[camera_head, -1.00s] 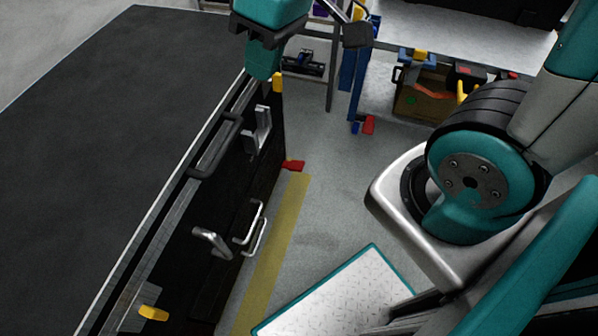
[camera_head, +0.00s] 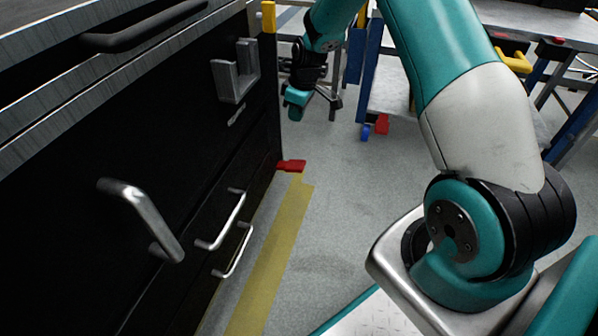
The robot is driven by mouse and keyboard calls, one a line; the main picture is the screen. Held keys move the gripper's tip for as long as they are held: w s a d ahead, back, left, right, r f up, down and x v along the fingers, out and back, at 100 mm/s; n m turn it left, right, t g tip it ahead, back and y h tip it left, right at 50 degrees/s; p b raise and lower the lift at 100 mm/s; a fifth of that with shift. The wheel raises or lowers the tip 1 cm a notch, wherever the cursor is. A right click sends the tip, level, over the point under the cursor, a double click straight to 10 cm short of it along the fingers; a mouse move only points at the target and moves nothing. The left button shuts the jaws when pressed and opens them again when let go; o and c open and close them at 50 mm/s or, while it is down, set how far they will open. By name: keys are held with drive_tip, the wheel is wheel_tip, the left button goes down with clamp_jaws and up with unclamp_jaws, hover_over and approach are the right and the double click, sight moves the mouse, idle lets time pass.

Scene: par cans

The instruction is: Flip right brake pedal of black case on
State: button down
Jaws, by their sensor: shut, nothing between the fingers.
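The black case (camera_head: 60,190) is a large cabinet filling the left of the head view. A red brake pedal (camera_head: 291,166) sticks out at its lower far corner, just above the floor. My gripper (camera_head: 294,106) is past the case's far edge, above and apart from the pedal, with its teal tip pointing down. It is shut and empty. Other pedals on this case are not in view.
Metal handles (camera_head: 145,215) and a grey bracket (camera_head: 236,72) jut from the case's side. A blue-legged workbench (camera_head: 370,75) with a red caster pedal (camera_head: 382,124) stands behind. Grey floor (camera_head: 335,210) between is clear, with a yellow stripe (camera_head: 275,250).

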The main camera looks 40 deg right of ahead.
hover_over(297, 165)
drive_tip(key=s+d, duration=0.1)
wheel_tip(297, 165, down, 6)
drive_tip(key=shift+s+n+b, duration=0.1)
drive_tip(key=shift+n+b, duration=0.25)
drive_tip(key=shift+n, duration=0.05)
drive_tip(key=f+b, duration=0.2)
drive_tip(key=f, duration=0.2)
drive_tip(key=f+b, duration=0.3)
drive_tip(key=f, duration=0.1)
drive_tip(key=w+f+b, duration=0.1)
drive_tip(key=f+b, duration=0.2)
drive_tip(key=f, duration=0.1)
drive_tip(key=shift+a+f, duration=0.35)
drive_tip(key=shift+f, duration=0.05)
drive_tip(key=shift+s+d+f+b, duration=0.1)
drive_tip(key=shift+f+b, duration=0.35)
